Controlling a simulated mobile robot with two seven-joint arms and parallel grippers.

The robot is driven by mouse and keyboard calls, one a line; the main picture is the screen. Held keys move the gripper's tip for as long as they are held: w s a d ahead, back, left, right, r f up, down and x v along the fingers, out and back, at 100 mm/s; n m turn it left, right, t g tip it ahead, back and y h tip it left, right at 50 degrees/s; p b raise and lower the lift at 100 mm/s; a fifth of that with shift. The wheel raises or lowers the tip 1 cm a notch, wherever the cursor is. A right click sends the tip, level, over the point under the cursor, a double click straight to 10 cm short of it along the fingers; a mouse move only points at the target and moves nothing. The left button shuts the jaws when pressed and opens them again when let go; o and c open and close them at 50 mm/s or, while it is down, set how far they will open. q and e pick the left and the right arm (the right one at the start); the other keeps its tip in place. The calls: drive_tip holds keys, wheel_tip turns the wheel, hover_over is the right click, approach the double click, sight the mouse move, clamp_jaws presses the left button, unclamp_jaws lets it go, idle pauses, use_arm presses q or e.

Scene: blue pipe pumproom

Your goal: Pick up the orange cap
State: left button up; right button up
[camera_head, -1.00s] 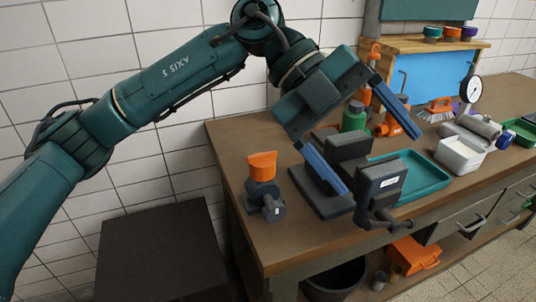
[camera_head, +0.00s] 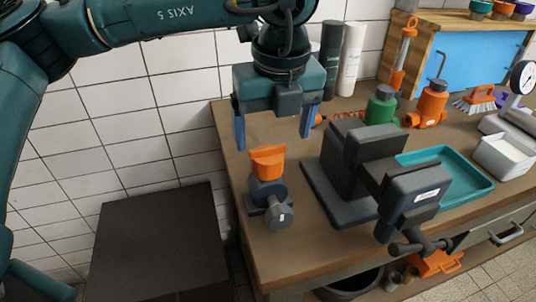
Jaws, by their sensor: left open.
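The orange cap (camera_head: 268,159) sits on top of a dark grey valve-like fitting (camera_head: 267,192) near the left end of the workbench. My left gripper (camera_head: 274,142) points down above and behind the cap in the picture, with its two blue fingers spread wide apart. The fingers hold nothing, and the cap appears below the gap between them. I cannot tell how far the gripper is from the cap in depth. My right gripper is not in view.
A dark vise (camera_head: 362,165) stands right of the fitting. Two cylinders, one white (camera_head: 351,60), stand behind. A dark box (camera_head: 160,240) is left of the workbench (camera_head: 290,245).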

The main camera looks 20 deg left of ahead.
sight(268, 148)
use_arm(q)
drive_tip(key=shift+w+a+f+p, duration=0.1)
drive_tip(key=shift+w+a+f, duration=0.1)
drive_tip(key=shift+f, duration=0.7)
drive_tip(key=shift+w+a+f+p, duration=0.15)
drive_tip(key=shift+a+f, duration=0.1)
drive_tip(key=shift+f, duration=0.6)
drive_tip(key=shift+w+a+f+p, duration=0.1)
drive_tip(key=shift+a+f, duration=0.1)
drive_tip(key=shift+f, duration=0.7)
drive_tip(key=shift+c, duration=0.4)
drive_tip(key=c, duration=1)
